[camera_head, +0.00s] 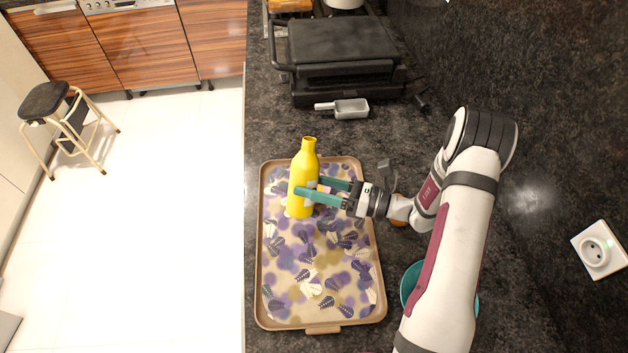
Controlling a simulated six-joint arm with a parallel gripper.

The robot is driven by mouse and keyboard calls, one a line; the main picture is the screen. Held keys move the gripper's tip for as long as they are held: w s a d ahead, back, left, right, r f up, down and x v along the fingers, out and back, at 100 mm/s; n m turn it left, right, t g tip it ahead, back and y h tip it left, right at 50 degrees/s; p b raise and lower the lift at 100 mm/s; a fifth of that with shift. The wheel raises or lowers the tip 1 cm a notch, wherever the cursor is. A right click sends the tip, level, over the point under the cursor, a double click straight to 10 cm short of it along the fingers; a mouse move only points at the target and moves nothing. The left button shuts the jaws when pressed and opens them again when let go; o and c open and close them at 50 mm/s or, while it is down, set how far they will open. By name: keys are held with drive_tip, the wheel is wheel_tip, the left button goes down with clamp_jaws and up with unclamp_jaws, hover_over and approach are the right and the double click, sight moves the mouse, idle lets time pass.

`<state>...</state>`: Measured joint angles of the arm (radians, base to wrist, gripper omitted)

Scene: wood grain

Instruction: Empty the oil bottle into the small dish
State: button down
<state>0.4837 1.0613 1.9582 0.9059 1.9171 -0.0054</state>
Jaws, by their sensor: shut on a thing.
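The yellow oil bottle (301,205) is over the far part of the patterned tray (262,290), neck up and roughly upright. I cannot tell whether its base touches the tray. My gripper (309,187) reaches in from the right, and its teal fingers are shut on the bottle's middle. A teal bowl (407,283), possibly the small dish, stands right of the tray, largely hidden under my arm. I cannot see what is in it.
A small clear object (386,170) sits near my wrist. The counter's left edge drops to the floor. A stool (62,120) stands there.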

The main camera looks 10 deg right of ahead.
drive_tip(key=shift+s, duration=0.1)
idle(0.3)
drive_tip(key=shift+s+a+f+m, duration=0.15)
drive_tip(key=shift+s+a+m, duration=0.2)
drive_tip(key=shift+m, duration=0.45)
drive_tip(key=shift+d, duration=0.1)
drive_tip(key=shift+s+f+m, duration=0.15)
drive_tip(key=shift+s+m, duration=0.25)
drive_tip(key=shift+m, duration=0.3)
drive_tip(key=shift+s+a+f+m, duration=0.2)
drive_tip(key=shift+s+a+m, duration=0.1)
drive_tip(key=shift+m, duration=0.4)
